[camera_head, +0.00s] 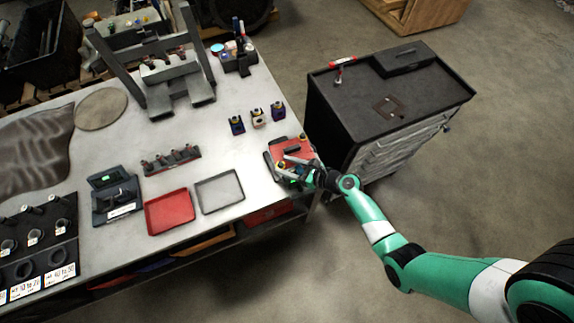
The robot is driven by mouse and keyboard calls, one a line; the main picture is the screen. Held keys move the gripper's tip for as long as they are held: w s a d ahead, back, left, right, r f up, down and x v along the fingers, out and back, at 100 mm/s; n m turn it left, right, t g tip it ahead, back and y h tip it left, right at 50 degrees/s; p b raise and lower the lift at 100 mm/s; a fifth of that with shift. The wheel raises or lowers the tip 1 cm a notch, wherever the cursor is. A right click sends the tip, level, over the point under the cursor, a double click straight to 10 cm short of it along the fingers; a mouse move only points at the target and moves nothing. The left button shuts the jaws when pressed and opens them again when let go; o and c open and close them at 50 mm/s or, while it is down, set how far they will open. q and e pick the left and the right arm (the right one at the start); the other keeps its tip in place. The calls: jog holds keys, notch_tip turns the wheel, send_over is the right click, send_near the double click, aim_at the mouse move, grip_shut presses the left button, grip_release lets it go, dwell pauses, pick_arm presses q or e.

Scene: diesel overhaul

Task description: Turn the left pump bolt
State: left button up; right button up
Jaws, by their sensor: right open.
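A red unit (291,149), which looks like the pump, sits at the right edge of the grey workbench on a dark base. Small yellow parts show at its front left and back right; I cannot tell which one is the left pump bolt. My right gripper (290,168) is open at the front of the red unit, its dark fingers pointing left over the unit's front part. The gripper partly hides the unit, and I cannot tell whether it touches it. My left gripper is out of view.
On the workbench (95,158) are a red tray (170,212), a grey tray (220,191), a rack with several dark parts (171,160), and several small blue and yellow pieces (257,117). A black tool cabinet (334,112) stands just right of the bench.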

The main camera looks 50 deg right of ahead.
grip_shut()
dwell(0.3)
